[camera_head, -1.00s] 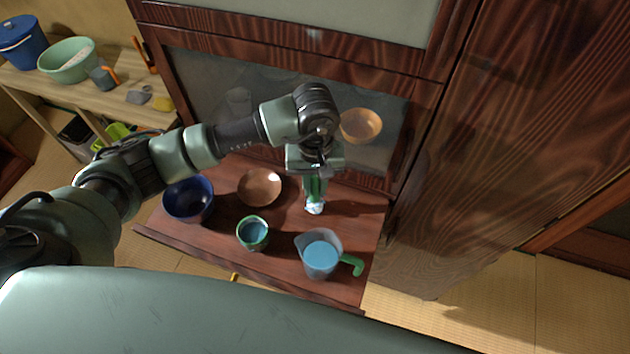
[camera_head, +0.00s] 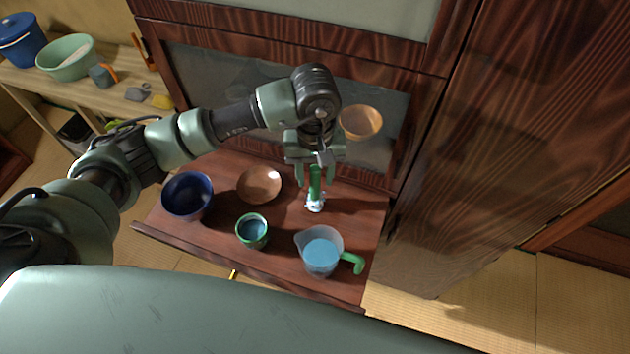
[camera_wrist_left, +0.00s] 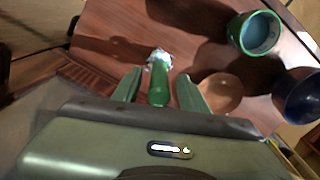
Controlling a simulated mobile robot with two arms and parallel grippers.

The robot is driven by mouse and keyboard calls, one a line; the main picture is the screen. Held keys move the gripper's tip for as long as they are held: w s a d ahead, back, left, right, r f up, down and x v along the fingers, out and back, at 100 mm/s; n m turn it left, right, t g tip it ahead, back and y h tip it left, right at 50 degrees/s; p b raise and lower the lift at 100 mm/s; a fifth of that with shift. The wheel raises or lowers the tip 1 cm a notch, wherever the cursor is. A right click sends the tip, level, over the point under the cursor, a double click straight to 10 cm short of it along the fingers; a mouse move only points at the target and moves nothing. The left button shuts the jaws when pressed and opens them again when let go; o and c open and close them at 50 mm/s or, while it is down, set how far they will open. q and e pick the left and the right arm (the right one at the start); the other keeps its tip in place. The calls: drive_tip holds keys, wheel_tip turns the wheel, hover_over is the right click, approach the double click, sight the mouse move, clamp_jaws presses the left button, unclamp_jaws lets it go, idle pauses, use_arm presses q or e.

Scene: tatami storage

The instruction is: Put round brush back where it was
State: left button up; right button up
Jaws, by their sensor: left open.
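The round brush (camera_head: 315,184) has a green handle and a whitish head. It stands roughly upright, head down, on the dark red wooden shelf board (camera_head: 215,240). My left gripper (camera_head: 316,178) is above the board with its fingers open on either side of the handle. In the left wrist view the brush (camera_wrist_left: 159,82) lies between the two spread fingers of the left gripper (camera_wrist_left: 158,88), with a gap visible on each side. My right gripper is not in view.
On the board are a blue bowl (camera_head: 187,196), a brown bowl (camera_head: 259,184), a green cup (camera_head: 252,231) and a measuring jug (camera_head: 321,256) with a green handle. A tall wooden cabinet (camera_head: 490,150) stands at the right.

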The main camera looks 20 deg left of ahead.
use_arm(q)
wheel_tip(320, 180, up, 10)
drive_tip(key=b, duration=0.2)
drive_tip(key=shift+f+b, duration=0.25)
drive_tip(key=shift+b, duration=0.1)
drive_tip(key=shift+f, duration=0.1)
